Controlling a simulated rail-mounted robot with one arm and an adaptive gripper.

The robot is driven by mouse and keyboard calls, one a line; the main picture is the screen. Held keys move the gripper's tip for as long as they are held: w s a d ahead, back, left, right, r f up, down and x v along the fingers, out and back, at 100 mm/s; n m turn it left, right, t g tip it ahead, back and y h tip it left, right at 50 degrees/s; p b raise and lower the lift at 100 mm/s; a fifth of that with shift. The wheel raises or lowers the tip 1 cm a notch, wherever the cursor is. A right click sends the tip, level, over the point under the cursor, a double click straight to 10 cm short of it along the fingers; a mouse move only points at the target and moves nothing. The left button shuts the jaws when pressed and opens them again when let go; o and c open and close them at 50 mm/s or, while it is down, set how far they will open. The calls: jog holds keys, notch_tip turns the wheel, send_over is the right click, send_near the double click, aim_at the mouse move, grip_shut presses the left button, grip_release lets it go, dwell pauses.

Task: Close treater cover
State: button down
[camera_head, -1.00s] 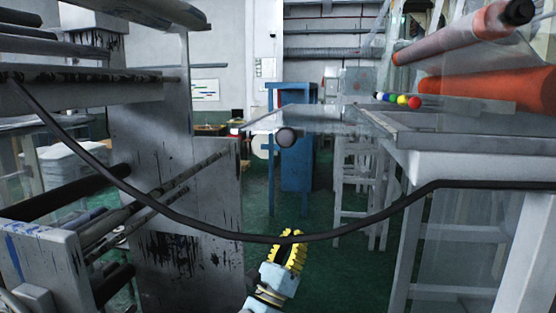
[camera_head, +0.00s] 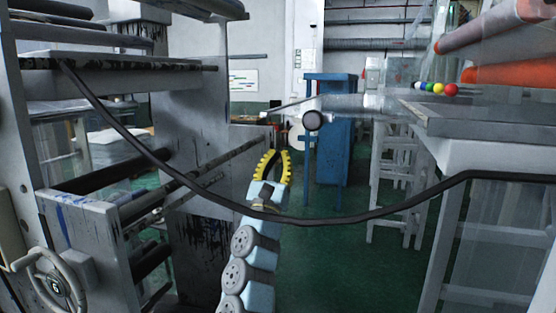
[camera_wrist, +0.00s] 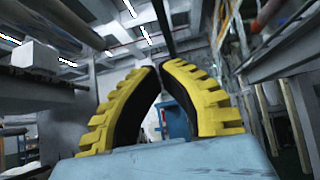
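I cannot tell for certain which part is the treater cover. A flat grey panel edge (camera_head: 290,104) with a dark round end (camera_head: 313,120) juts out at the left of the right-hand machine. My gripper (camera_head: 279,152), with yellow ribbed fingers, is in the gap between the two machines, below and left of that dark end in the picture.
A black cable (camera_head: 320,221) sags across the foreground. The left machine frame (camera_head: 180,130) has rollers and a handwheel (camera_head: 58,285). A grey table (camera_head: 480,120) with coloured balls (camera_head: 438,88) stands right. A blue cabinet (camera_head: 335,150) is behind. Green floor (camera_head: 330,260) is open between.

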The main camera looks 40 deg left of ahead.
jog(key=w+a+r+p, duration=0.1)
jog(key=w+r+p, duration=0.3)
jog(key=r, duration=0.4)
jog(key=shift+a+r, duration=0.2)
jog(key=shift+a, duration=0.2)
jog(key=shift+r, duration=0.15)
